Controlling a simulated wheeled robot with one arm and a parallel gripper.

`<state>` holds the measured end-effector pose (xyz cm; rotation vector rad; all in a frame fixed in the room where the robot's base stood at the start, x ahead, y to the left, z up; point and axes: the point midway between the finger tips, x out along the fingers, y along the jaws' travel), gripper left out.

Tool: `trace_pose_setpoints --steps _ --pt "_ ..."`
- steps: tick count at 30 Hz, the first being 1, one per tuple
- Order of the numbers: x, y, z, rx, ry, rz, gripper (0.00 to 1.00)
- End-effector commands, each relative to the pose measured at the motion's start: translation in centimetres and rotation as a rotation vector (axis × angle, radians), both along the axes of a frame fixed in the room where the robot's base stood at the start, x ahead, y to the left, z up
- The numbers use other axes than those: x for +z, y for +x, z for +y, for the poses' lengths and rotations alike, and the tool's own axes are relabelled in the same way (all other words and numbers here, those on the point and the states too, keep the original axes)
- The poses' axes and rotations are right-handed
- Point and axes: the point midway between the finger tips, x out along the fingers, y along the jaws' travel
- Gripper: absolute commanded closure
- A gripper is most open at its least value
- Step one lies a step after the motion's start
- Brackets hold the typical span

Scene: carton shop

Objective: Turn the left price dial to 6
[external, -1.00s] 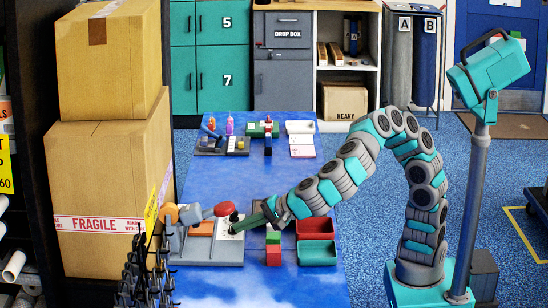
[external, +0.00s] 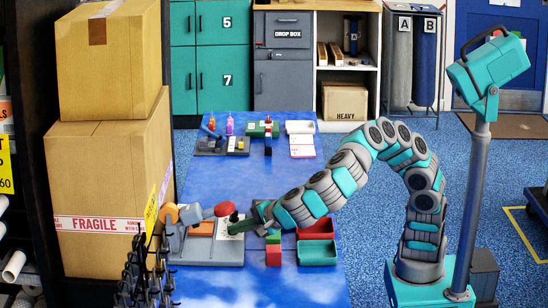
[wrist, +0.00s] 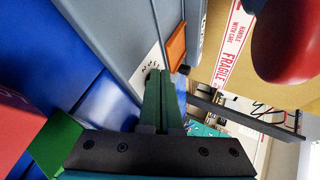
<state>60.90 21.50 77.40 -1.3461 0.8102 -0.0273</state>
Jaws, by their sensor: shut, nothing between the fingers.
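A grey press-like machine (external: 208,254) stands on the near left of the blue table, with an orange pad and a red knob (external: 224,209). Its white number plate (external: 222,229) is partly behind my gripper (external: 232,229). In the wrist view, my dark green fingers (wrist: 160,78) are together and empty, their tips at the white plate (wrist: 149,62), where a few small dark marks show. The dial itself is hidden behind the fingers, so I cannot read its setting or tell whether the tips touch it. The red knob (wrist: 290,40) looms at the upper right.
Stacked cartons (external: 100,180) stand on the left. The table's middle (external: 235,180) is clear.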

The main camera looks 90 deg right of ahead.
Motion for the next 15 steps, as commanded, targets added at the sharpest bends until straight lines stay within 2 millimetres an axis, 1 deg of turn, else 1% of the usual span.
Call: trace_pose_setpoints --steps 15 --pt "-0.1 1.4 0.5 -0.004 -0.001 0.000 1.00"
